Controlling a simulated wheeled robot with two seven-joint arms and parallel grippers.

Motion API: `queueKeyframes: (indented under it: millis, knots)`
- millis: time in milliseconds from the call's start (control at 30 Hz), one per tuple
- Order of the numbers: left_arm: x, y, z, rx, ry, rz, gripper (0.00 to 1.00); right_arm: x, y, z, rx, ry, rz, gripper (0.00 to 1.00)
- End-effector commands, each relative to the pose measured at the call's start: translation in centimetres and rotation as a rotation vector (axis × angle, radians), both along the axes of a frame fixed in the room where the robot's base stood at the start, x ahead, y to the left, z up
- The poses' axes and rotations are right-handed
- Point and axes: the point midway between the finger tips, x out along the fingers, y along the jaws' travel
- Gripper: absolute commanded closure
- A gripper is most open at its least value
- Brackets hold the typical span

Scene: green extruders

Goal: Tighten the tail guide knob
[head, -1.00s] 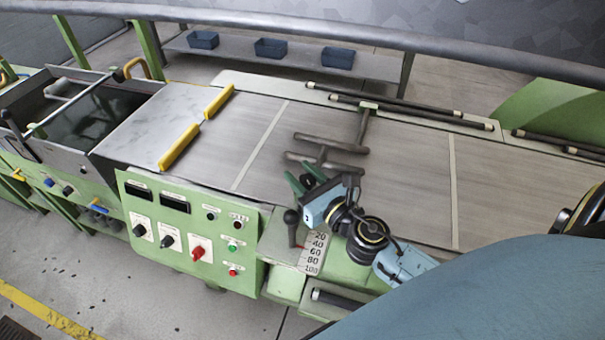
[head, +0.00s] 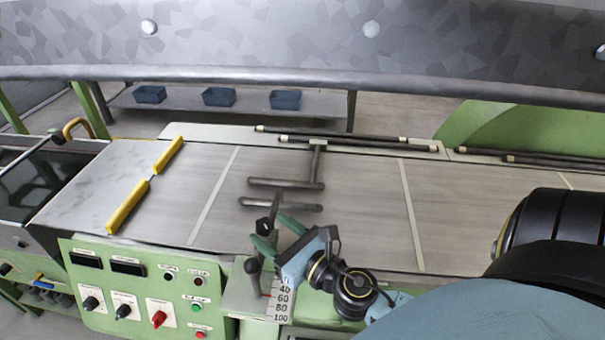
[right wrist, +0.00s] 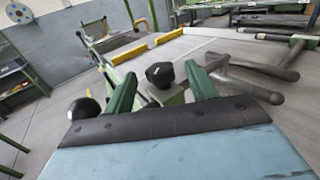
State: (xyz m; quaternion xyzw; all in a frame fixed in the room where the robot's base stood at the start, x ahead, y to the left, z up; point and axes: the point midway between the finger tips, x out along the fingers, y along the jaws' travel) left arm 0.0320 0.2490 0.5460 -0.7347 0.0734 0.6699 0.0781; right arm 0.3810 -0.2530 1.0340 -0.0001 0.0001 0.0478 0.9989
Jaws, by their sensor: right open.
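The black tail guide knob (right wrist: 160,75) stands between the two green fingers of my right gripper (right wrist: 159,80) in the right wrist view. The fingers are open, with a gap visible on each side of the knob. In the head view my right gripper (head: 266,228) is over the near edge of the belt, and the dark knob (head: 265,227) is partly hidden between its fingers. The grey metal guide bars (head: 285,183) lie over the belt just beyond. My left gripper is not in view.
A black ball-topped lever (head: 252,265) stands close beside the right gripper; its ball also shows in the right wrist view (right wrist: 83,110). A number scale (head: 281,300) and a green control panel (head: 130,285) are at the near side. Yellow blocks (head: 127,207) border the belt (head: 365,200).

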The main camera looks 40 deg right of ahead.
Motion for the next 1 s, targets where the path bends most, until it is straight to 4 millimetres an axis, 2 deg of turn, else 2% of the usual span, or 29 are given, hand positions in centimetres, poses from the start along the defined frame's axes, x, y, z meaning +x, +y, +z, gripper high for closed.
queueKeyframes:
  millis: [33,200,500,700,1000]
  knots:
    - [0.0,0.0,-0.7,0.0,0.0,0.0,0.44,-1.1,0.0,-0.4,0.002,0.003,0.001,0.44]
    - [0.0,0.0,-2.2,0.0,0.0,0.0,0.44,-4.2,-0.4,-0.5,0.001,0.003,-0.001,0.44]
    - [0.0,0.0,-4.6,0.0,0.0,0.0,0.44,-7.9,-0.8,-0.3,0.001,0.001,-0.001,0.44]
    - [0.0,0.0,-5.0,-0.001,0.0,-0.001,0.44,-8.8,-0.8,-0.1,0.001,0.0,0.0,0.44]
    - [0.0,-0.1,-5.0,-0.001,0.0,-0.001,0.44,-8.8,-0.8,0.0,0.0,0.0,0.0,0.44]
